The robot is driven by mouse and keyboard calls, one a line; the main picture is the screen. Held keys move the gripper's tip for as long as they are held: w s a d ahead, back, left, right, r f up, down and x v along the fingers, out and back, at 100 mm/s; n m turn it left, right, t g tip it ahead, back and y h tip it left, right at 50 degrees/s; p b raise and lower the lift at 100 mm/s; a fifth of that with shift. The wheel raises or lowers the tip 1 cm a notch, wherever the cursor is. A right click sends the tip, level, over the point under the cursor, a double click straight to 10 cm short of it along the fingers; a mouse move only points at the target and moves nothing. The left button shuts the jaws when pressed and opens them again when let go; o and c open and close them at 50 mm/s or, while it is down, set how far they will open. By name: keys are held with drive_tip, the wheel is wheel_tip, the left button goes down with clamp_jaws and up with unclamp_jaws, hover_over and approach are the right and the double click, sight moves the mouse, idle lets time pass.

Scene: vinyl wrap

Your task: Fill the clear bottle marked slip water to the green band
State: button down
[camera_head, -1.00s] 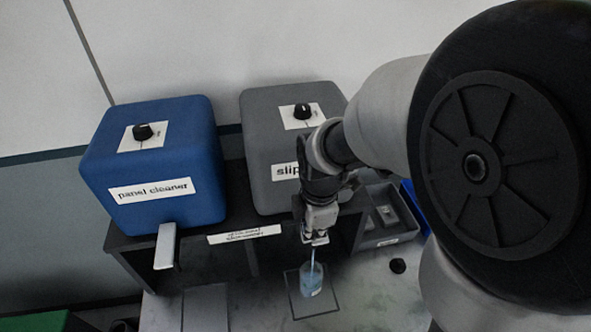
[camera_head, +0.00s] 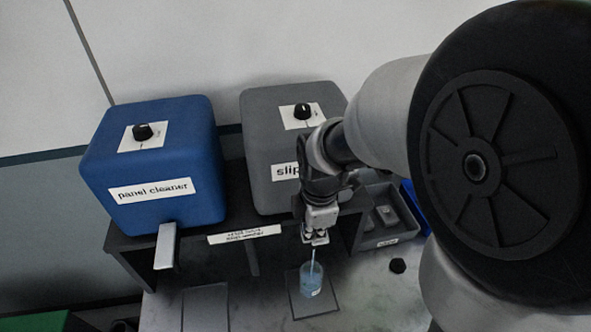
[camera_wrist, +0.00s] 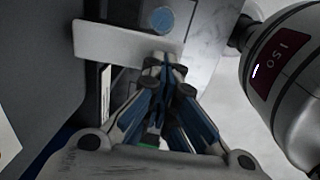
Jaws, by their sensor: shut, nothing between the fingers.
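The clear bottle (camera_head: 312,284) stands upright on a dark square mat (camera_head: 328,306) below the grey slip dispenser (camera_head: 262,130). It holds light blue liquid, and a thin pale stream falls into it from above. I cannot make out the green band. My gripper (camera_head: 317,238) is shut and empty in front of the dispenser, above the bottle, and hides the tap. In the wrist view my fingertips (camera_wrist: 167,62) meet or nearly meet the edge of a pale flat plate (camera_wrist: 118,42), apparently the tap lever. The bottle's round blue top (camera_wrist: 161,19) shows beyond it.
A blue panel cleaner dispenser (camera_head: 155,165) with its own pale tap lever (camera_head: 165,248) stands at left on the dark stand (camera_head: 140,252). A grey tray (camera_head: 378,240) lies right of the stand. A small black cap-like piece (camera_head: 398,265) sits on the pale bench.

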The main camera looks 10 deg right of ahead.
drive_tip(key=shift+r+p, duration=0.7)
drive_tip(key=shift+r, duration=0.15)
drive_tip(key=shift+a+r+p, duration=0.1)
drive_tip(key=shift+r+p, duration=0.3)
drive_tip(key=shift+r, duration=0.05)
wheel_tip(320, 180, up, 13)
drive_tip(key=p, duration=0.3)
drive_tip(key=shift+p, duration=0.4)
